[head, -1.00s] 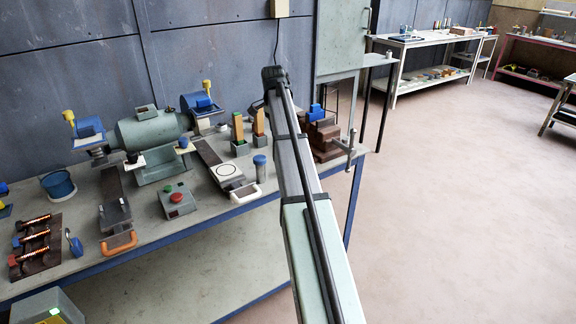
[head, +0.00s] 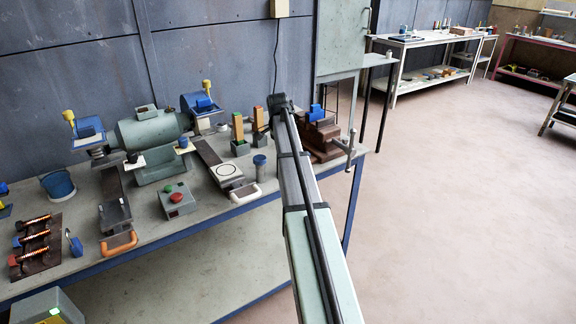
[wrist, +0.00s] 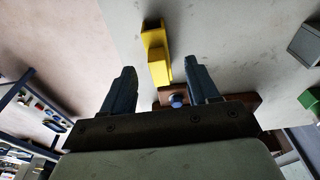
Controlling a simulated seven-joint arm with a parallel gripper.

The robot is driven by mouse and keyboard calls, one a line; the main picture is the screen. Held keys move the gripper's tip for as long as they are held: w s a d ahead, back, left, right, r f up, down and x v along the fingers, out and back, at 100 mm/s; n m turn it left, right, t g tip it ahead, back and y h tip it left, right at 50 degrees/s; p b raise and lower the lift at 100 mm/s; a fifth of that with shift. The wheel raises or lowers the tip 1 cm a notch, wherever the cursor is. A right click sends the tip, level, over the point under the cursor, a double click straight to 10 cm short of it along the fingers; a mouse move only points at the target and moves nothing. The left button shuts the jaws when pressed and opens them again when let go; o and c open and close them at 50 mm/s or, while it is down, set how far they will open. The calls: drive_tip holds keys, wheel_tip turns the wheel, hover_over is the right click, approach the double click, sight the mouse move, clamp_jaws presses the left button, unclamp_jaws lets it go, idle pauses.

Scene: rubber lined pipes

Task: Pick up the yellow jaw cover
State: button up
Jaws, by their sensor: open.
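The yellow jaw cover (wrist: 156,52) shows in the wrist view as a stepped yellow piece on the pale grey bench top, just beyond and between my fingertips. My gripper (wrist: 159,67) is open, with its two dark blue-grey fingers spread apart and nothing held between them. The cover looks apart from both fingers; I cannot tell the height gap. In the head view I cannot see the yellow cover, and my arm hides the gripper's fingers.
A brown vise (head: 322,140) with a blue piece (head: 316,112) on it stands right of my arm. A brown block with a blue round part (wrist: 177,100) lies near the fingers in the wrist view. Green and orange blocks (head: 259,122) and a blue-topped cylinder (head: 260,163) stand left.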

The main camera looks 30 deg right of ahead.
drive_tip(key=f, duration=0.2)
drive_tip(key=d+f, duration=0.1)
drive_tip(key=f, duration=0.1)
drive_tip(key=shift+d+f, duration=0.1)
drive_tip(key=shift+f, duration=0.3)
drive_tip(key=c, duration=1.1)
